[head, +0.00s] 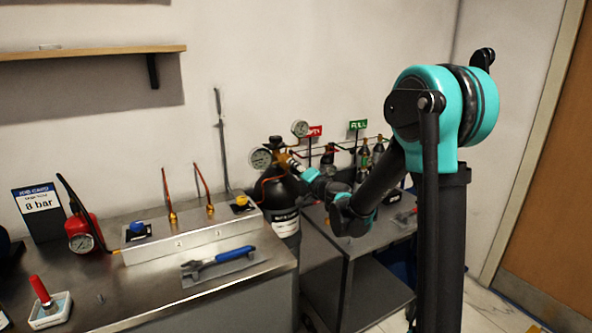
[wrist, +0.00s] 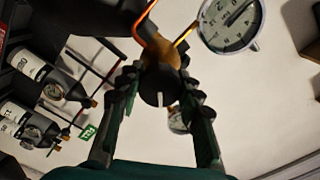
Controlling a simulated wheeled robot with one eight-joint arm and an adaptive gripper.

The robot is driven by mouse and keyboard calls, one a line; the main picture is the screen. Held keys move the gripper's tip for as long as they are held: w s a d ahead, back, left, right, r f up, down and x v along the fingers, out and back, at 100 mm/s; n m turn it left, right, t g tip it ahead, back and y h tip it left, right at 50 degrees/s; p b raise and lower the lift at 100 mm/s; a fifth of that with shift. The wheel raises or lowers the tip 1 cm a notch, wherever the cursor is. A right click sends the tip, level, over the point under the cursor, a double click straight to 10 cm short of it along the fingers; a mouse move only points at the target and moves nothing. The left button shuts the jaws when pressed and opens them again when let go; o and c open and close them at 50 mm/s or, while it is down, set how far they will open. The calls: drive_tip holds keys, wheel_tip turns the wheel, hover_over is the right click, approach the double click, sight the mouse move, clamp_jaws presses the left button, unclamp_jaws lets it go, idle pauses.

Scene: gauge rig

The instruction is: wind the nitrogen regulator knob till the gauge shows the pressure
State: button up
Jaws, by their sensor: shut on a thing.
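The dark round regulator knob (wrist: 158,88) with a pale mark sits between my fingertips in the wrist view. My gripper (wrist: 160,84) is shut on it, one finger on each side. In the head view my gripper (head: 308,172) reaches the brass regulator (head: 283,160) on top of the black nitrogen cylinder (head: 284,205), and the knob is hard to make out there. A larger gauge (head: 261,158) and a smaller gauge (head: 300,128) are on the regulator. In the wrist view one gauge (wrist: 232,22) is cut off at the top; its reading is unclear. The job card (head: 39,203) shows 8 bar.
A steel bench (head: 150,285) holds a manifold box (head: 185,238), a blue wrench (head: 218,260) and a red extinguisher-like bottle with a dial (head: 82,235). A metal cart (head: 345,245) with small bottles (head: 364,153) stands close by my arm, under red and green signs.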

drive_tip(key=m, duration=1.1)
drive_tip(key=shift+m, duration=1.9)
drive_tip(key=o, duration=1.2)
drive_tip(key=shift+c, duration=0.2)
drive_tip(key=shift+s, duration=0.1)
